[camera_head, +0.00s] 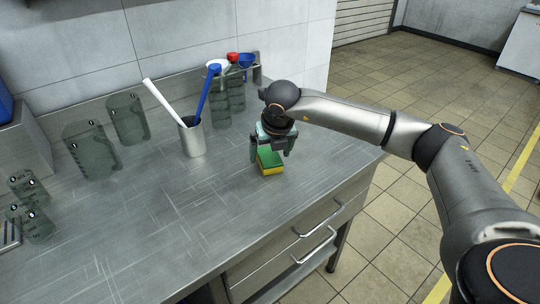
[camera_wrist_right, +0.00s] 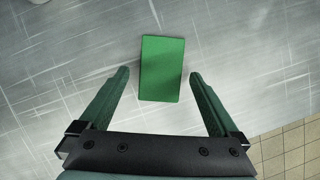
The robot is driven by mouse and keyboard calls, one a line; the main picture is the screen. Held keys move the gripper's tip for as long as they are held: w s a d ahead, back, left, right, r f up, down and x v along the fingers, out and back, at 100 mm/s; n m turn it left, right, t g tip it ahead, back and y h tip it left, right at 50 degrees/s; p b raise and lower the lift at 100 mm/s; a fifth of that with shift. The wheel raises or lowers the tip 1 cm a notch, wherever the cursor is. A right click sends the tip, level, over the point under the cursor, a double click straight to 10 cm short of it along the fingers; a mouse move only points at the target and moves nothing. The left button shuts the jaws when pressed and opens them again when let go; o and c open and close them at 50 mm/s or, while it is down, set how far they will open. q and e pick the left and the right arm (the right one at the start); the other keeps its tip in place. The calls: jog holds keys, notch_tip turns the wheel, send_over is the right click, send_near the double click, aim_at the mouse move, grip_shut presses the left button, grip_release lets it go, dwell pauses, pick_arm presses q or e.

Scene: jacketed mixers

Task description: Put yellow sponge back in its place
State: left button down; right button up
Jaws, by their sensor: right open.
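A yellow sponge (camera_head: 270,162) with a green top layer lies on the steel table (camera_head: 150,235), right of its middle. Its green face (camera_wrist_right: 162,68) shows in the right wrist view, just beyond and between the fingertips. My right gripper (camera_head: 270,150) is above the sponge with its fingers spread; in the right wrist view its two fingers (camera_wrist_right: 158,75) are apart with nothing between them but the view of the sponge. My left gripper is in neither view.
A metal cup (camera_head: 193,138) with a white and a blue handled tool stands left of the sponge. More clear containers (camera_head: 228,98), with red and blue items above, are behind.

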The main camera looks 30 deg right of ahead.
jog(key=v, duration=1)
jog(key=shift+s, duration=0.15)
